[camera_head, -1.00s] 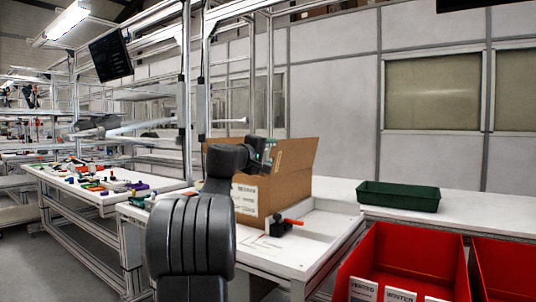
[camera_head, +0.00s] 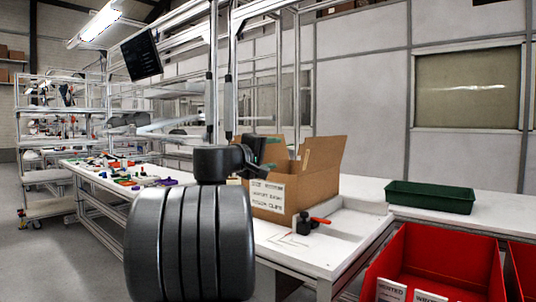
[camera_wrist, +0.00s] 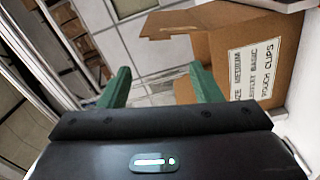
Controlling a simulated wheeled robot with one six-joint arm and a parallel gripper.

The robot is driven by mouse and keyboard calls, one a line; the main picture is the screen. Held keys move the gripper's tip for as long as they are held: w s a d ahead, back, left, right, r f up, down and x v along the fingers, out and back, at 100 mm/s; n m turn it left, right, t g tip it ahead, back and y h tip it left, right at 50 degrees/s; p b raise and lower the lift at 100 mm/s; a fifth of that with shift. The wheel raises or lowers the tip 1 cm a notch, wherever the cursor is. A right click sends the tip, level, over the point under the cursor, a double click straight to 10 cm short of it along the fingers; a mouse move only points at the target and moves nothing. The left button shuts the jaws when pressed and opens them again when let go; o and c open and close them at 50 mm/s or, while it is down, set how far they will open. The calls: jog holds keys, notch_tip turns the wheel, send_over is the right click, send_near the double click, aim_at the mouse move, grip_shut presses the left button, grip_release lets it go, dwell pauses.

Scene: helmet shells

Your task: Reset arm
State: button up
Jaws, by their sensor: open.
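My gripper (camera_wrist: 160,90) shows in the wrist view with its two green fingers spread apart and nothing between them. In the head view, my black arm stands in front of the workbench, and the gripper end (camera_head: 257,158) is partly hidden behind the wrist. An open cardboard box (camera_head: 310,178) with a printed label stands on the white bench, just behind and to the right of my gripper. The box also shows in the wrist view (camera_wrist: 213,52), tilted, beyond and right of the fingers.
A green tray (camera_head: 430,196) stands at the right. Red bins (camera_head: 437,258) are at front right. Small coloured parts lie on the left table (camera_head: 121,173).

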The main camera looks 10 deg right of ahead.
jog(key=shift+s+a, duration=0.4)
jog(key=shift+a, duration=0.1)
jog(key=x, duration=1.4)
jog(key=shift+a, duration=0.15)
